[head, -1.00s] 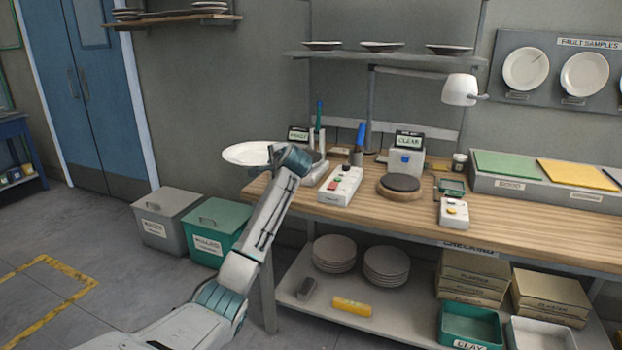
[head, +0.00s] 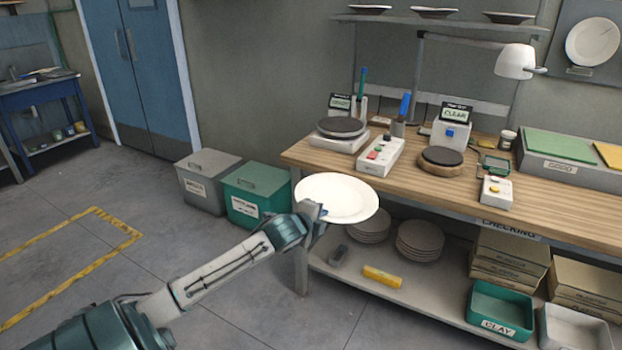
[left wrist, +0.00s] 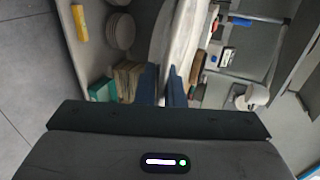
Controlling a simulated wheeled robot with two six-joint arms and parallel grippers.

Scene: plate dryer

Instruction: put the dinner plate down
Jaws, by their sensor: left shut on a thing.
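A white dinner plate (head: 340,196) is held nearly level in the air in front of the workbench's left front corner. My left gripper (head: 318,215) is shut on its near left rim. In the left wrist view the plate (left wrist: 182,45) is seen edge-on between the two dark blue fingers (left wrist: 162,88). The plate hides part of the bench's front edge and lower shelf. My right gripper does not show.
The wooden bench (head: 400,178) carries a scale with a dark round top (head: 341,127), a white button box (head: 380,156) and a dark disc on a wooden base (head: 441,157). A green mat (head: 560,144) lies right. Bins (head: 254,190) stand left. Plate stacks (head: 420,240) sit below.

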